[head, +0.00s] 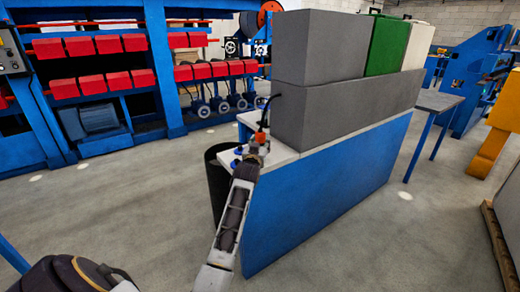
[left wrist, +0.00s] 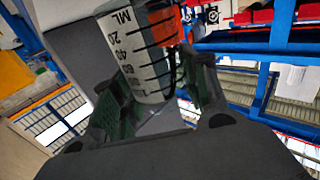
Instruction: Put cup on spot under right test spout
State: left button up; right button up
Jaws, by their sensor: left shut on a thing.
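The cup (left wrist: 138,55) is a white measuring cup with black "ML" marks and numbers. In the left wrist view it sits tilted in the picture between the two green-grey fingers of my left gripper (left wrist: 155,95), which is shut on it. In the head view my left gripper (head: 252,157) is over the near end of a white bench top, and the cup is too small or hidden to make out. An orange fitting (head: 259,138) with a black cable stands just behind the gripper; an orange-red part (left wrist: 167,22) shows beside the cup in the wrist view. My right gripper is out of view.
The bench (head: 330,185) has blue sides and carries large grey blocks (head: 345,105). Blue round pieces (head: 238,163) lie on its near end. A black bin (head: 216,180) stands at its left.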

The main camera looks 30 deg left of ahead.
pick_arm(q)
jog(key=shift+f, duration=0.75)
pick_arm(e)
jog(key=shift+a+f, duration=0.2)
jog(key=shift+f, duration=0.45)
pick_arm(q)
jog(key=shift+f, duration=0.1)
jog(key=o, duration=1.1)
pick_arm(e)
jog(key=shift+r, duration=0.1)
